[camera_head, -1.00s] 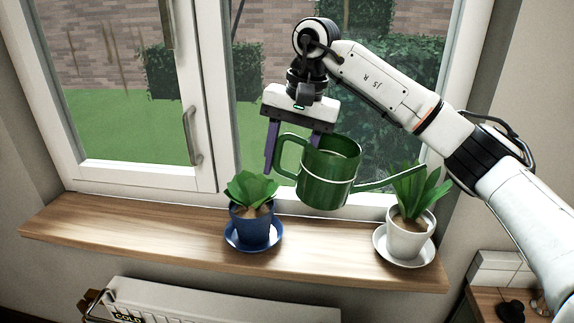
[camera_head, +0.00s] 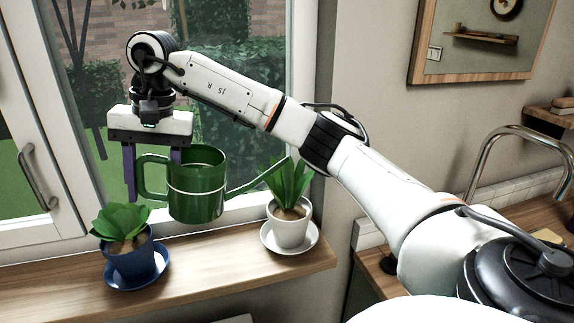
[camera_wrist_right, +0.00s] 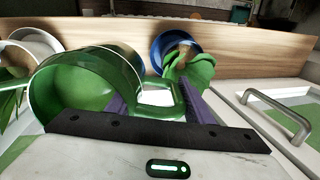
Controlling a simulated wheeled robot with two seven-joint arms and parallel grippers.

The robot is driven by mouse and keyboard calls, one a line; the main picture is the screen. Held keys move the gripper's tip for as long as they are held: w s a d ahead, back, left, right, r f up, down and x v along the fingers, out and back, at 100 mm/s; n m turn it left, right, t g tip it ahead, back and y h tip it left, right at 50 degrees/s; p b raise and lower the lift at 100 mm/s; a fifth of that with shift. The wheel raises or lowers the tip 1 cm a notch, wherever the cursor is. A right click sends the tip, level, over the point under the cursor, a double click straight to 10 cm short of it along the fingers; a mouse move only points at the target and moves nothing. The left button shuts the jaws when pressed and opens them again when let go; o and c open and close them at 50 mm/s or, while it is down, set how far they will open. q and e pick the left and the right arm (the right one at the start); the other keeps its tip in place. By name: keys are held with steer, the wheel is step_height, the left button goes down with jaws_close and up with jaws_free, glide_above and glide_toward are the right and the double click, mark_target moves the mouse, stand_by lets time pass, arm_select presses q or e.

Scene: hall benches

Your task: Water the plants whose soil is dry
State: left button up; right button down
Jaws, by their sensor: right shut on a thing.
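A green watering can (camera_head: 196,190) hangs roughly upright above the sill, between two potted plants. My right gripper (camera_head: 152,182) is shut on its handle; in the right wrist view the can (camera_wrist_right: 85,85) is beside the purple fingers. Its spout points right, its tip overlapping the leaves of the plant in the white pot (camera_head: 288,230). A broad-leaved plant in a blue pot (camera_head: 131,262) stands at left, below the gripper. Both pots stand on saucers; the soil in both looks brown, but I cannot tell how wet it is. My left gripper is out of view.
The wooden windowsill (camera_head: 205,268) carries both pots, with bare room between them. The window frame and its handle (camera_head: 38,180) are close at left. At right are a curved metal tap (camera_head: 490,155) and a framed mirror (camera_head: 480,45).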

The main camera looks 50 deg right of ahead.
steer(key=shift+s+a, duration=0.1)
steer(key=shift+s+a, duration=0.2)
steer(key=shift+a, duration=0.05)
steer(key=shift+s+r, duration=0.1)
steer(key=shift+a+f+t+y+b, duration=0.1)
steer(key=shift+f+t+y+b, duration=0.15)
steer(key=shift+t+y+b, duration=0.05)
stand_by(1.5)
steer(key=shift+f+b, duration=0.3)
steer(key=shift+b, duration=0.05)
stand_by(1.6)
stand_by(0.4)
steer(key=shift+s+d+r+g+h+p, duration=0.15)
steer(key=shift+r+g+h+p, duration=0.2)
steer(key=shift+g+h, duration=0.2)
steer(key=shift+s+d+r+g+h+p, duration=0.15)
steer(key=shift+r+g+h+p, duration=0.15)
steer(key=shift+g+h, duration=0.2)
